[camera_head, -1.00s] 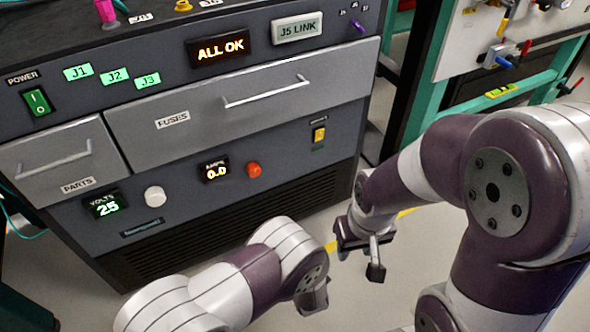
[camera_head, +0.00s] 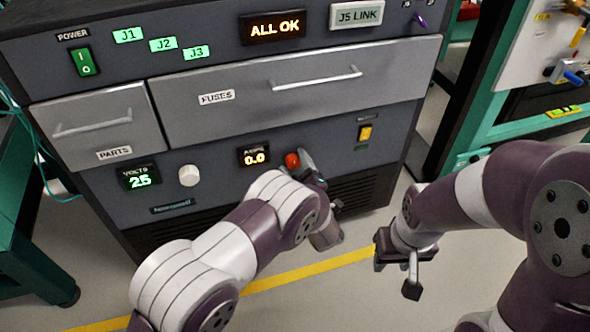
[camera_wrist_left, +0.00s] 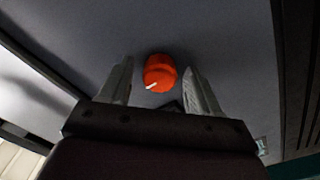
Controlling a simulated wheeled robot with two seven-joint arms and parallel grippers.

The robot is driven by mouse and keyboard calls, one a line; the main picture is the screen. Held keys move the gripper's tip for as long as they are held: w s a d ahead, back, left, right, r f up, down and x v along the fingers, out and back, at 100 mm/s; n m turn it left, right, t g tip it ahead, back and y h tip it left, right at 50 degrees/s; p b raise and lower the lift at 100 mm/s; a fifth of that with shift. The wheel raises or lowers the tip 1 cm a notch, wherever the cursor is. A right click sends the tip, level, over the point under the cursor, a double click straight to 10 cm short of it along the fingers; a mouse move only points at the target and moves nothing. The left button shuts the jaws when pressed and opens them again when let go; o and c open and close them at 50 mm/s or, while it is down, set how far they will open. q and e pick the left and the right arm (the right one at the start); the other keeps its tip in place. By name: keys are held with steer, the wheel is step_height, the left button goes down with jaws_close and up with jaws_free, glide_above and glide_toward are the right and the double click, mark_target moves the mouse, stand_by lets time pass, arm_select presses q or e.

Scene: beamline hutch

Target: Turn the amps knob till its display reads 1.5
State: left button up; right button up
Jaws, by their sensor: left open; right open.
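The amps knob (camera_head: 292,160) is red-orange and sits on the lower front panel, just right of the amps display (camera_head: 254,155), which reads 0.0. In the left wrist view the knob (camera_wrist_left: 159,73) has a white pointer mark toward the lower left. My left gripper (camera_head: 306,160) is at the panel beside the knob, partly hidden by its own wrist. In the wrist view its two fingers (camera_wrist_left: 158,84) are open, one on each side of the knob, with gaps visible. My right gripper (camera_head: 397,270) is open and empty, over the floor to the right.
Left of the amps display are a white knob (camera_head: 189,175) and the volts display (camera_head: 139,177) reading 25. A yellow switch (camera_head: 365,133) is right of the red knob. The fuses drawer (camera_head: 300,92) with its bar handle is above, shut. Floor in front is open.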

arm_select(q)
steer(key=c, duration=1.1)
steer(key=shift+o, duration=0.2)
steer(key=shift+r+m+p, duration=0.15)
steer(key=shift+m+p, duration=0.7)
steer(key=shift+m, duration=0.05)
steer(key=m+p, duration=0.1)
steer(key=m, duration=0.1)
steer(key=shift+m+p, duration=0.3)
steer(key=m+p, duration=0.1)
steer(key=m, duration=0.2)
steer(key=shift+p, duration=0.3)
steer(key=shift+m+p, duration=0.35)
steer(key=shift+m, duration=0.65)
steer(key=shift+f, duration=0.2)
